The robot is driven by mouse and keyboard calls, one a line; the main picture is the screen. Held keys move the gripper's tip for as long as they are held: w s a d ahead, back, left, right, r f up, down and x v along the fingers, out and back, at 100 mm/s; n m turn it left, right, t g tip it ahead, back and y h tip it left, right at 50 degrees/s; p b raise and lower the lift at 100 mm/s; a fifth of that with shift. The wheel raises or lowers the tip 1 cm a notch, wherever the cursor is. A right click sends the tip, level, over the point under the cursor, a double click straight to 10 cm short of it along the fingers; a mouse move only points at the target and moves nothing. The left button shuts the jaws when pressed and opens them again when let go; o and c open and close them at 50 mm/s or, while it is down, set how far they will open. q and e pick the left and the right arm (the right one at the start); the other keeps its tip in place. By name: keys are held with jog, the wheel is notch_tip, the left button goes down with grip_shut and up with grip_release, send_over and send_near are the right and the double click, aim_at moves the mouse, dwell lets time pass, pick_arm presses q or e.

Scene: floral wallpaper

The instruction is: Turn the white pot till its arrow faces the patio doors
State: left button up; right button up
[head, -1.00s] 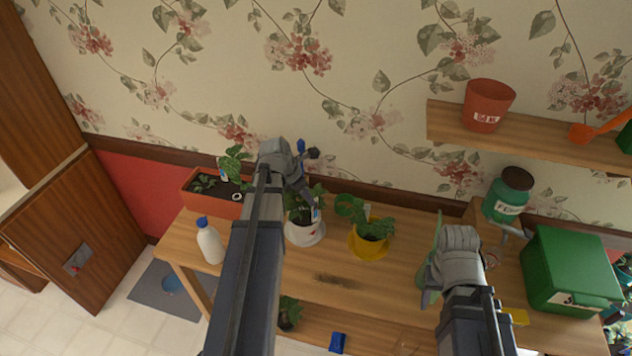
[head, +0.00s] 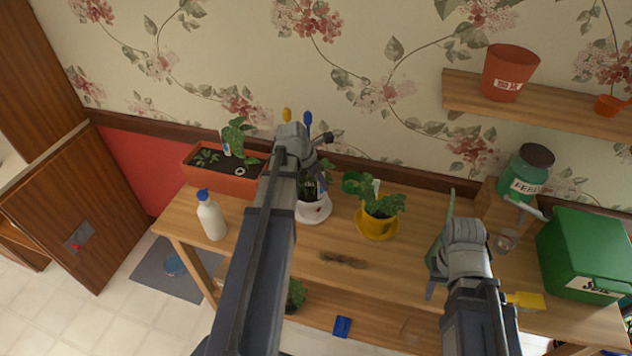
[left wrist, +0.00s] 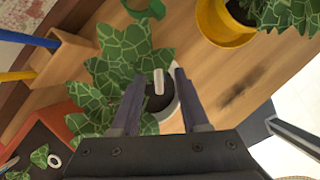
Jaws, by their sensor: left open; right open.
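The white pot (head: 313,213) stands upright on its saucer on the wooden bench, with a leafy plant in it. My left gripper (head: 318,168) is above the pot, among the leaves. In the left wrist view, my open left fingers (left wrist: 158,104) reach over the pot, with a white tag and patterned leaves between them. A bit of white rim (left wrist: 172,122) shows beside one finger; I cannot tell whether they touch. I cannot make out the arrow clearly, nor identify the patio doors. My right gripper (head: 436,275) is open at the bench's right part.
A yellow pot (head: 377,228) stands close right of the white pot. A terracotta planter (head: 222,184) and white bottle (head: 211,217) are left. A green box (head: 585,252) and jar (head: 525,173) are right. The front middle of the bench is mostly clear.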

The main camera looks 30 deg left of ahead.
pick_arm(q)
jog(key=shift+f, duration=0.2)
grip_shut()
dwell(0.3)
dwell(1.1)
